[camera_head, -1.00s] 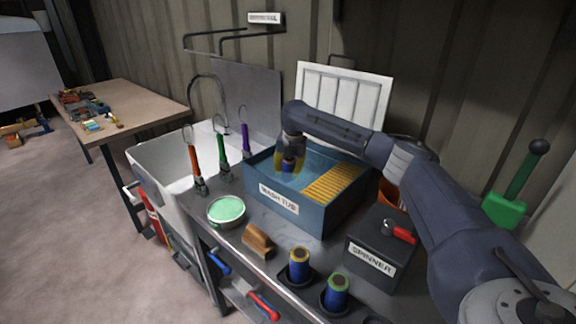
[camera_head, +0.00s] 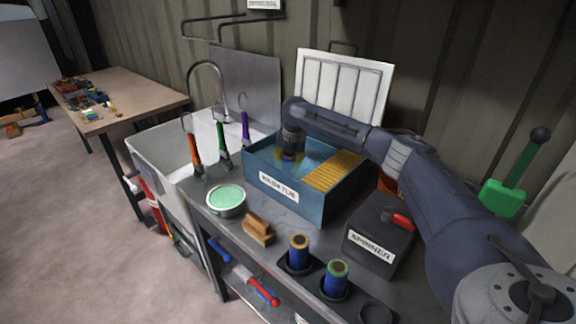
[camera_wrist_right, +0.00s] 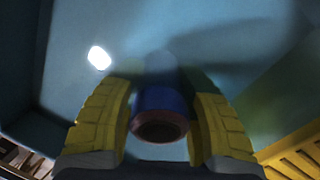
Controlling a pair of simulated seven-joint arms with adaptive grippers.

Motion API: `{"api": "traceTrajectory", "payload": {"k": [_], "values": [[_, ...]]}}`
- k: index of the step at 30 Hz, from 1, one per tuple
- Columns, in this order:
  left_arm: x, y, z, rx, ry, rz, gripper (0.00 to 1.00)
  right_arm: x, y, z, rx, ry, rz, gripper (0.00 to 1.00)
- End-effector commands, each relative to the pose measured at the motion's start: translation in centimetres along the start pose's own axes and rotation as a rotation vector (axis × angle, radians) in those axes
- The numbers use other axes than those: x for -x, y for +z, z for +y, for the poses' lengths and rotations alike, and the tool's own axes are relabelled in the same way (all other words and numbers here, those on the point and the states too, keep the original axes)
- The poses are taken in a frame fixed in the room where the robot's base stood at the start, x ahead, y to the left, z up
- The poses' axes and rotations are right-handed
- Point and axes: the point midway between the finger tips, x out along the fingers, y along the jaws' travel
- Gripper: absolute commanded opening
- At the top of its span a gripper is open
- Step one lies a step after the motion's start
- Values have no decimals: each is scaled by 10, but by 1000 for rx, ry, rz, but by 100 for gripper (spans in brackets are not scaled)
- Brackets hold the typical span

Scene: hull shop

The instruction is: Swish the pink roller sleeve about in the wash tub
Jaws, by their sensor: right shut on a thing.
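The wash tub (camera_head: 315,208) is a blue open box with its label on the front and water inside. My right gripper (camera_head: 289,158) reaches down into its left part. In the wrist view its yellow fingers (camera_wrist_right: 160,112) are shut on the roller sleeve (camera_wrist_right: 160,98), a blue cylinder with a reddish-pink rim at the near end. The sleeve's far end fades into the water. In the head view only a small pinkish bit of it shows between the fingers. My left gripper is not in view.
A yellow ribbed board (camera_head: 335,171) fills the tub's right side. The spinner (camera_head: 378,240) stands to the right. Two blue sleeves, yellow-ended (camera_head: 299,252) and green-ended (camera_head: 336,277), stand in front. A green-filled bowl (camera_head: 226,200) and wooden block (camera_head: 257,231) sit front left.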

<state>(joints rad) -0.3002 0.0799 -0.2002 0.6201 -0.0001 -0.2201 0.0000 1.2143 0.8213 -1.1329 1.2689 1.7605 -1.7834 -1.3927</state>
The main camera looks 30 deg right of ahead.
Motion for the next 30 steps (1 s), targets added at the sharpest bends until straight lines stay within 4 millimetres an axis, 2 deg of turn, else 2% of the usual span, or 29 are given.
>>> {"api": "traceTrajectory", "payload": {"k": [11, 21, 30], "values": [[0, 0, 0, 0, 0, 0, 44, 0, 1, 3, 0, 1, 0, 0], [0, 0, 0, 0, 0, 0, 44, -3, 9, 20, 0, 1, 0, 0], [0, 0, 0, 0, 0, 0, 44, -4, 10, 20, 0, 0, 0, 0]]}}
